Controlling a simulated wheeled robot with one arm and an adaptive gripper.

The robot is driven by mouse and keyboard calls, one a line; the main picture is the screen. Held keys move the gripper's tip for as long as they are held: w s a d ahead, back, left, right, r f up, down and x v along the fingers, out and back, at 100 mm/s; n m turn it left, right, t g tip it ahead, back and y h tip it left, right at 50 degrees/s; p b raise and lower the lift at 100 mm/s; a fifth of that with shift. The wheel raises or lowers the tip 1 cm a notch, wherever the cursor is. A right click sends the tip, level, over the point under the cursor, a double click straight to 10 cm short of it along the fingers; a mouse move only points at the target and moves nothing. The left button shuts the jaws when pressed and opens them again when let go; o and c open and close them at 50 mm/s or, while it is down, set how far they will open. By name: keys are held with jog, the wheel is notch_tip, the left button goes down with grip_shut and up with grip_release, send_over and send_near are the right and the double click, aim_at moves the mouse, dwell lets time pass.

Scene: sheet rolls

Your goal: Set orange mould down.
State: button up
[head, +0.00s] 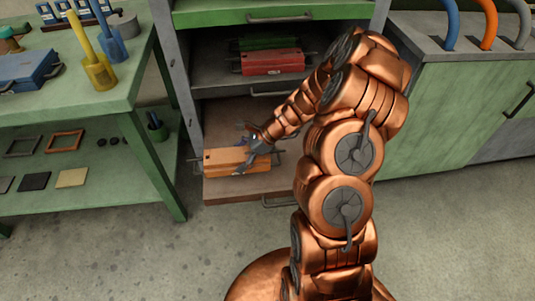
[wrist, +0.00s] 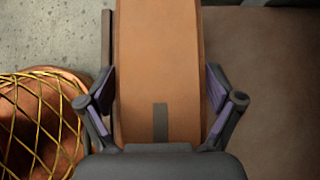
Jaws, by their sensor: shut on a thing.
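The orange mould (head: 228,161) is a flat block with thin handle bars at its ends. In the head view it is at the front of the lowest pulled-out shelf (head: 236,186) of the rack. My gripper (head: 257,147) is at the mould's right part, with its jaws shut on it. In the wrist view the orange mould (wrist: 158,70) runs lengthwise between the two fingers of my gripper (wrist: 160,100), one on each side. The brown shelf surface (wrist: 265,80) shows to the right. Whether the mould's underside touches the shelf cannot be told.
A red mould (head: 273,62) and a green mould (head: 268,43) are on the shelf above. A green workbench (head: 125,98) with tools stands left, and a green cabinet (head: 450,110) with coloured hoses stands right. Bare shelf lies behind the orange mould.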

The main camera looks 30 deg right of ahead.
jog(key=d, duration=0.5)
jog(key=s+d+f+b, duration=0.1)
jog(key=d, duration=0.4)
jog(key=s+d+b, duration=0.1)
jog(key=d, duration=0.4)
jog(key=shift+d+f, duration=0.2)
jog(key=shift+d, duration=0.15)
jog(key=shift+f+b, duration=0.6)
jog(key=shift+f, duration=1.1)
jog(key=o, duration=1.5)
jog(key=shift+s+f, duration=0.1)
jog(key=shift+f, duration=0.05)
